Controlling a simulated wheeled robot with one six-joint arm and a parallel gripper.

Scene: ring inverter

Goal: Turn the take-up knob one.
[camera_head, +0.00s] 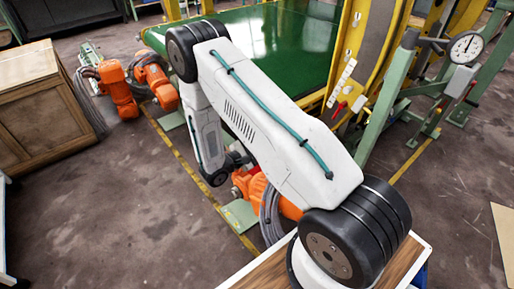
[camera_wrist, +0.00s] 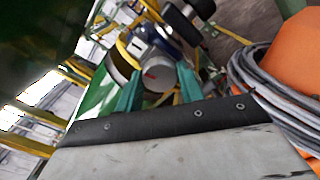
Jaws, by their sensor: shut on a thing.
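In the wrist view, my gripper (camera_wrist: 159,76) has its two teal fingers on either side of a round grey knob (camera_wrist: 158,70) with a red mark on its face. The fingers are shut on this knob. Behind it is a yellow part (camera_wrist: 124,46) with a white label that seems to read 1, so I take it as take-up knob one. In the head view my white arm reaches over the machine's near side, and its own links hide the gripper and the knob.
Orange motors (camera_head: 118,92) with grey cable coils stand along the green conveyor (camera_head: 285,45). A cable coil beside an orange body (camera_wrist: 298,50) is close at right in the wrist view. A dial gauge (camera_head: 465,47) and green posts stand right, a wooden cabinet (camera_head: 45,105) left.

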